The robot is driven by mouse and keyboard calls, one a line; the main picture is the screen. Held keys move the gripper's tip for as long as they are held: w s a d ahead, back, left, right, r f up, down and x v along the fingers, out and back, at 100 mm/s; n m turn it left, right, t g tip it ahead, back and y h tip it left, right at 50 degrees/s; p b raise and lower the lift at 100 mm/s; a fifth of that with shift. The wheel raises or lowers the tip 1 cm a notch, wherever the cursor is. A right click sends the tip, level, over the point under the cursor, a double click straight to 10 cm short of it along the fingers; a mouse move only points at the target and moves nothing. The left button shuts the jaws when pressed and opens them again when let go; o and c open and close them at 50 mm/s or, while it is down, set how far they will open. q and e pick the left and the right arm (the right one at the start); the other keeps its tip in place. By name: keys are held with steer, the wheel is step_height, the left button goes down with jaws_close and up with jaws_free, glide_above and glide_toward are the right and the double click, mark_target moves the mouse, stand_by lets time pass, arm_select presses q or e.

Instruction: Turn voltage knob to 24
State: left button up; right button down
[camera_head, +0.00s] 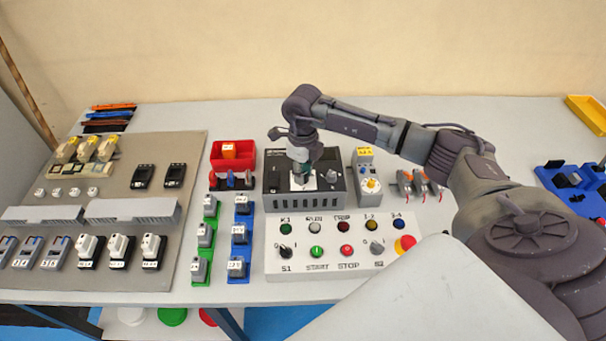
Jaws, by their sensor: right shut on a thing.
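A dark grey power supply box (332,185) with a vented front stands at the middle of the table, behind the white control panel. My right gripper (303,178) points down onto the white dial plate on top of this box. It is shut on the voltage knob, which the fingers mostly hide. The knob's pointer and the scale numbers cannot be read at this size. My left gripper is not in view.
The white control panel (322,262) with lamps, buttons and switches lies in front of the box. A red bin (233,153) and green and blue module rails stand left. A yellow-knobbed unit (369,186) stands close right. A component board (118,190) fills the left side.

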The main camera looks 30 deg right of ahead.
steer(key=n+b, duration=0.4)
steer(key=n, duration=0.1)
steer(key=shift+f+b, duration=0.15)
steer(key=shift+b, duration=0.2)
steer(key=n+b, duration=0.2)
steer(key=n, duration=0.1)
steer(key=shift+r+n+b, duration=0.2)
steer(key=shift+n+b, duration=0.35)
steer(key=shift+n, duration=0.45)
steer(key=c, duration=0.9)
jaws_free()
step_height(320, 180, up, 12)
steer(key=shift+r, duration=0.1)
